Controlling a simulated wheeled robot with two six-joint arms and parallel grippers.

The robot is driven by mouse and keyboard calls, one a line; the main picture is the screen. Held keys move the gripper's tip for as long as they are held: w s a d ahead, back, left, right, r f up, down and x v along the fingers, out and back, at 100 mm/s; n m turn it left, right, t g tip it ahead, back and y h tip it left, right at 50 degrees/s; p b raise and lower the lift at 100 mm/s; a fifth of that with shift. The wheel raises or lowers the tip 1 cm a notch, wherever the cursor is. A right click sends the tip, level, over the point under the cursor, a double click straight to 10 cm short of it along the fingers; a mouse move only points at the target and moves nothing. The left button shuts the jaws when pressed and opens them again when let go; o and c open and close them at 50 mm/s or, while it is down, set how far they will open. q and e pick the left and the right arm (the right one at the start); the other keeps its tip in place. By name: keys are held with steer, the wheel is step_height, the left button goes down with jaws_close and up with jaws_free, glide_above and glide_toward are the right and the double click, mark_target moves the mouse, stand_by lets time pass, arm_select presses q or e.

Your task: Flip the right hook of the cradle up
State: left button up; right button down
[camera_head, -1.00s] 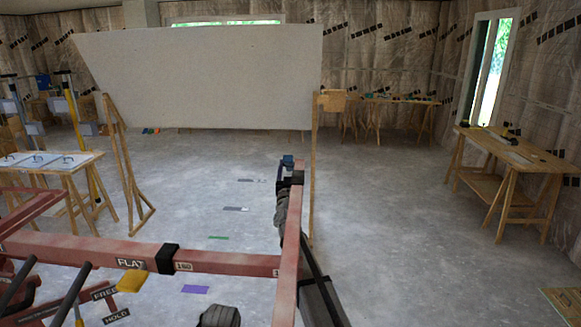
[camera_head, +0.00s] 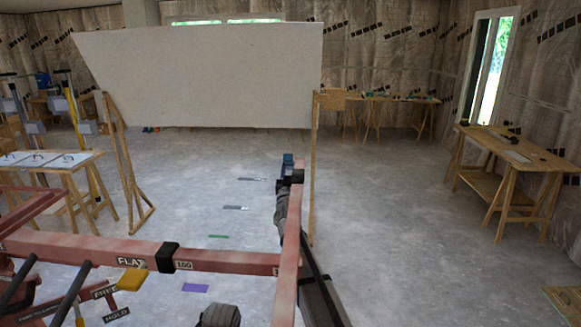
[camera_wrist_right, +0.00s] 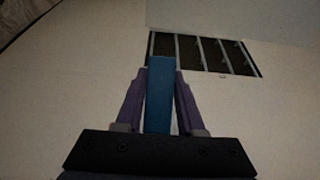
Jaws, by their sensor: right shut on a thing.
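The cradle is a red metal frame with a crossbar (camera_head: 100,250) marked FLAT and a right side bar (camera_head: 287,255) running away from me. The right hook is a blue piece (camera_head: 288,160) at the far end of that bar, small in the head view. My right gripper (camera_head: 290,176) is at that end, with its arm along the bar. In the right wrist view the blue hook (camera_wrist_right: 159,95) stands between the two purple fingers, and the gripper is shut on it. The hook's lower part is hidden by the gripper. My left gripper is not in view.
A large pale board (camera_head: 205,75) stands ahead on wooden supports (camera_head: 125,170). A worktable (camera_head: 515,160) is at the right, and another table with white panels (camera_head: 45,160) is at the left. The floor between the board and the right worktable is clear.

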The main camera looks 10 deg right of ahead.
stand_by(0.7)
steer(key=shift+s+r+p, duration=0.1)
steer(key=shift+s+p, duration=0.05)
steer(key=shift+p, duration=0.45)
steer(key=shift+f+g+p, duration=0.35)
steer(key=shift+g+p, duration=0.1)
steer(key=shift+g, duration=0.25)
steer(key=c, duration=0.5)
jaws_free()
steer(key=shift+s, duration=0.1)
steer(key=shift+b+v, duration=1.1)
steer(key=shift+v, duration=2.8)
